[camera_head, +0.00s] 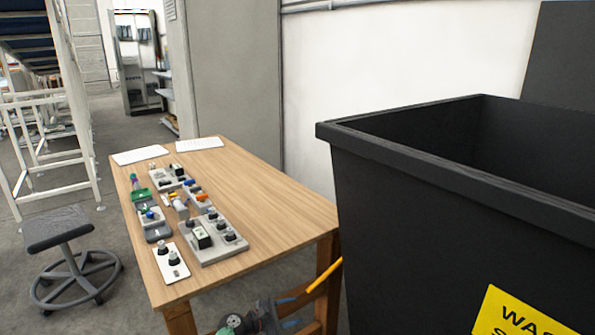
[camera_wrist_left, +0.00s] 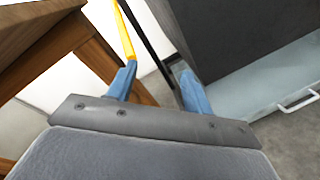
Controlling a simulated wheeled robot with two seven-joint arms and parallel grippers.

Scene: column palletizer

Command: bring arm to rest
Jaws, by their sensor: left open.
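My left gripper (camera_head: 293,311) is low at the bottom of the head view, beside the table's front right leg and left of the black bin. In the left wrist view its two blue fingers (camera_wrist_left: 158,82) stand wide apart with nothing between them. My right gripper is in neither view.
The wooden table (camera_head: 265,195) carries several grey fixtures and small parts; its edge and leg are close to my left gripper. The large black waste bin (camera_head: 420,220) fills the right side. A yellow bar (camera_head: 325,274) shows between them. A stool (camera_head: 57,228) stands left.

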